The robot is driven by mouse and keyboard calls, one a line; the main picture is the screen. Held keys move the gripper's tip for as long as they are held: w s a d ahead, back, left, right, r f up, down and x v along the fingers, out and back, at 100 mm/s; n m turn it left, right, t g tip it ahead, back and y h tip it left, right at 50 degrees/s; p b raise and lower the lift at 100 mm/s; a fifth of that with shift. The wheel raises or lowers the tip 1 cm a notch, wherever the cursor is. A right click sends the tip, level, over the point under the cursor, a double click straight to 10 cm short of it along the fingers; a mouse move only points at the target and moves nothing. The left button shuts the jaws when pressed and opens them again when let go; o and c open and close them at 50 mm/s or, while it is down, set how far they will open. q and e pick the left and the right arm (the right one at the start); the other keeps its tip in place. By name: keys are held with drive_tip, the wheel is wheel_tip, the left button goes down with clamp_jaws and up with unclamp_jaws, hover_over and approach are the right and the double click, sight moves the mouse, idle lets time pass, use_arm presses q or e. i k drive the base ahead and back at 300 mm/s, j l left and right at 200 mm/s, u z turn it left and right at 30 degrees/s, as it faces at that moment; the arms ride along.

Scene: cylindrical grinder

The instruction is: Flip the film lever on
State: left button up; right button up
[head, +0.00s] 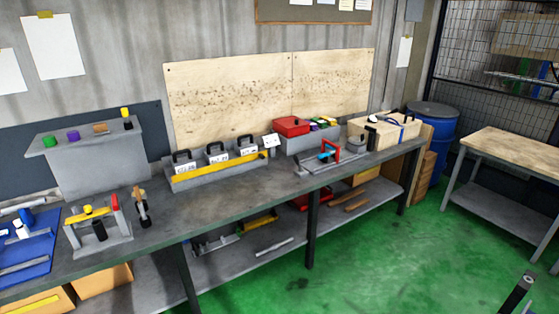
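No part is clearly marked as the film lever. A small grey fixture (98,238) on the left of the workbench has a yellow bar (88,213) and an upright red lever-like piece (115,202). A red-handled device (330,150) stands further right on the bench. I cannot tell which, if either, is the film lever or how it is set. My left gripper is not in view. A dark bar end (518,293) at the bottom right may be part of my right gripper, far from the bench; its fingers cannot be made out.
The long workbench (230,200) has a clear middle front. A grey tray (215,172) with black-handled blocks, a red box (291,126) and a wooden crate (385,130) stand behind. A blue mat (28,250) lies left, a table (510,150) right. Green floor (390,260) is open in front.

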sight(295, 158)
drive_tip(key=i+j+z, duration=0.25)
drive_tip(key=i+j, duration=0.15)
drive_tip(key=i+j+z, duration=0.3)
drive_tip(key=j, duration=0.25)
drive_tip(key=i+l, duration=0.25)
drive_tip(key=i, duration=0.2)
drive_tip(key=i+l, duration=0.25)
drive_tip(key=i, duration=0.25)
drive_tip(key=i+l+z, duration=0.1)
drive_tip(key=i+l, duration=0.2)
drive_tip(key=i, duration=0.15)
drive_tip(key=i+l, duration=0.2)
drive_tip(key=i, duration=0.25)
drive_tip(key=i+l, duration=0.25)
drive_tip(key=i, duration=0.25)
